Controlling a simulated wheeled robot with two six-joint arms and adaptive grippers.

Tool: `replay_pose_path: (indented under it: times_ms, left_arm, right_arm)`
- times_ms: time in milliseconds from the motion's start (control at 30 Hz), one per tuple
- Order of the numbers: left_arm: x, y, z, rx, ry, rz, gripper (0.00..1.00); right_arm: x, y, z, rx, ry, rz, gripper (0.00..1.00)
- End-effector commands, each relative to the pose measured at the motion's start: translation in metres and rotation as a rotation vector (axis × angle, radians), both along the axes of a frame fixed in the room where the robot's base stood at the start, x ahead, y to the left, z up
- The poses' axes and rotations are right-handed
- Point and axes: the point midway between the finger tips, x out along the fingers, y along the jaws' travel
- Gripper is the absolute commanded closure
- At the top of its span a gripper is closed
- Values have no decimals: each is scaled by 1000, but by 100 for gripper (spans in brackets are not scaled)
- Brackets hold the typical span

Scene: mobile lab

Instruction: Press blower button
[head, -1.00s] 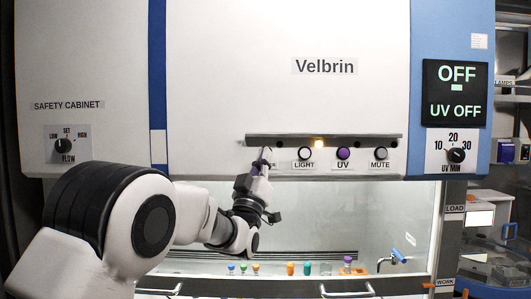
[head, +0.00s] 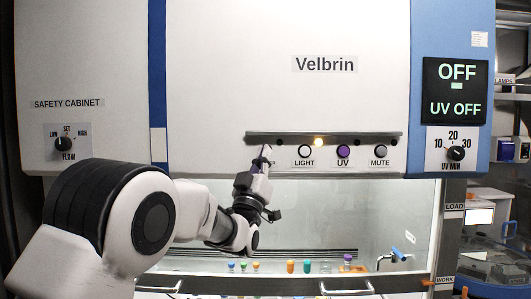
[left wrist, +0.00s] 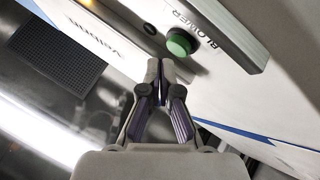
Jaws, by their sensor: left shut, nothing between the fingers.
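The blower button is a green round button (left wrist: 181,43) beside its BLOWER label (left wrist: 200,22) in the left wrist view. In the head view my left gripper (head: 265,152) covers the spot left of the LIGHT button, and the blower button is hidden there. My left gripper (left wrist: 159,66) is shut and empty, its fingertips just short of the green button in the wrist picture. A small gap shows between them; I cannot tell the depth. The display (head: 457,87) reads OFF and UV OFF. My right gripper is not in view.
A dark ledge (head: 290,138) juts out above the button row. The LIGHT button (head: 305,151), UV button (head: 344,152) and MUTE button (head: 381,151) sit to the right. A small amber lamp (head: 319,142) is lit. Several capped vials stand inside the cabinet below.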

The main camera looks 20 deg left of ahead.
Motion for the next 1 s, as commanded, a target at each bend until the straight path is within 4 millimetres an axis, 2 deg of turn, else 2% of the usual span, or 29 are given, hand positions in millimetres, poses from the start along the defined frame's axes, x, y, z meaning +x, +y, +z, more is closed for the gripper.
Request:
replay_pose_path:
  times_ms: [1000]
  left_arm:
    - [10,3,0,0,1,0,100]
  right_arm:
    - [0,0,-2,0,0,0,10]
